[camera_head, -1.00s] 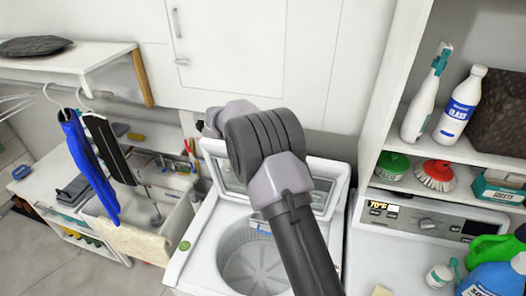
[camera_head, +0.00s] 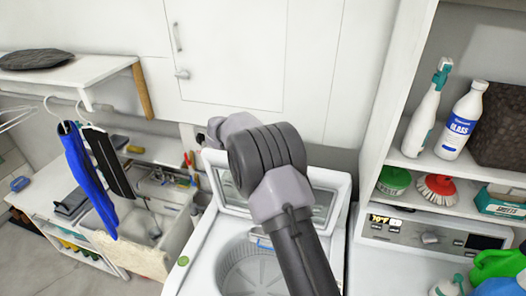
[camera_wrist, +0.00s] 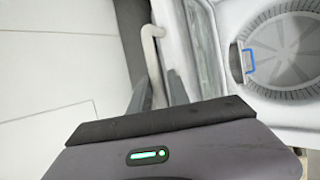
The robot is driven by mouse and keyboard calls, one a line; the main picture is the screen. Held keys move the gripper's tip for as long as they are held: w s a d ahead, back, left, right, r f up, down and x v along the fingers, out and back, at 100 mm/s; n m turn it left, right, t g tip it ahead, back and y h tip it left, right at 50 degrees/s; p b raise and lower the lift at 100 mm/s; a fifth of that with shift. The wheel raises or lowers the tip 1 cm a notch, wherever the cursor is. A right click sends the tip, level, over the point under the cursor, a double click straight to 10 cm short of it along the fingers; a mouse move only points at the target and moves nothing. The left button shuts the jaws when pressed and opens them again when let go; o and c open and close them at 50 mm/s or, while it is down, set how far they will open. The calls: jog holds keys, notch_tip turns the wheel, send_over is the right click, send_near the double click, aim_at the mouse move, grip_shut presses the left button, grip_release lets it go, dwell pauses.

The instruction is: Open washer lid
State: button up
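The white washer (camera_head: 196,262) stands in the lower middle of the head view. Its lid (camera_head: 331,180), a white frame with a glass panel, is raised and stands up behind the round opening. The metal drum (camera_head: 250,275) is exposed. My arm crosses in front of the lid and hides its middle; my fingertips are hidden there. In the wrist view my gripper (camera_wrist: 158,92) has its two dark fingers apart. The lid (camera_wrist: 205,50) is just right of the fingers, with the drum (camera_wrist: 285,50) beyond. I cannot tell whether a finger touches the lid.
A pale bent pipe-like piece (camera_wrist: 153,60) shows by the fingers. White wall cabinets (camera_head: 225,50) are behind the washer. Shelves with bottles (camera_head: 461,120) and a second machine's control panel (camera_head: 430,232) are close on the right. A sink (camera_head: 150,230) and hanging clothes (camera_head: 88,178) are left.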

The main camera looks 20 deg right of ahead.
jog(key=b+v, duration=0.2)
jog(key=v, duration=1.5)
